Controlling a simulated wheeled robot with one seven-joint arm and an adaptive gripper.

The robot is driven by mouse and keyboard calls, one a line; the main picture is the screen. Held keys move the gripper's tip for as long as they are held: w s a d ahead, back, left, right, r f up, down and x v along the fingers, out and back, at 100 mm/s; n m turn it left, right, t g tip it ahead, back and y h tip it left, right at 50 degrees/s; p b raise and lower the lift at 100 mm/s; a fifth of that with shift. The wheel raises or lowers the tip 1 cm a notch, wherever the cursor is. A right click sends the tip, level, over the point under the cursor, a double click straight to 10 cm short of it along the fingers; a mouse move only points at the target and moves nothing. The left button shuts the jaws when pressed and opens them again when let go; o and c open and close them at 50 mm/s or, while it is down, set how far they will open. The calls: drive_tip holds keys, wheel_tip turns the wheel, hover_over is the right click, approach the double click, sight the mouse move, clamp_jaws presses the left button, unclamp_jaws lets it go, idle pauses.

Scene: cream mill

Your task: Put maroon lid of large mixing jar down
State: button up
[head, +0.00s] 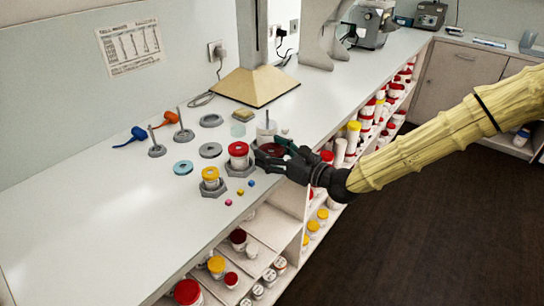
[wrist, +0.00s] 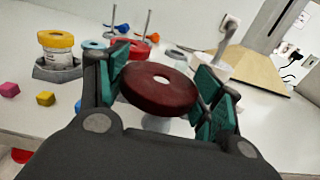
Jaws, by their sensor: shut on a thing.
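My gripper (head: 272,152) is at the front edge of the white counter, to the right of the red-lidded jar. In the wrist view, my gripper (wrist: 165,92) has its green-padded fingers on both sides of the maroon lid (wrist: 158,88), a thick disc with a small centre hole. The lid is held slightly tilted. In the head view the maroon lid (head: 271,149) is partly hidden by the fingers. A white jar-like body (head: 266,131) stands just behind the gripper; I cannot tell whether it is the large mixing jar. Contact below the lid is hidden.
A red-lidded jar (head: 238,150) and a yellow-lidded jar (head: 210,175) stand in grey holders to the left. A blue ring (head: 183,168), a grey ring (head: 210,150), rod stands and small cubes lie around. The counter's left part is clear. Shelves below hold several jars.

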drive_tip(key=shift+w+f, duration=0.15)
drive_tip(key=shift+w, duration=0.9)
wheel_tip(320, 180, down, 3)
drive_tip(key=shift+f+p, duration=0.15)
drive_tip(key=shift+p, duration=0.3)
drive_tip(key=shift+s, duration=0.1)
drive_tip(key=shift+f, duration=0.4)
drive_tip(key=shift+f+b, duration=0.25)
drive_tip(key=shift+b, duration=0.1)
drive_tip(key=o, duration=1)
drive_tip(key=shift+f, duration=0.15)
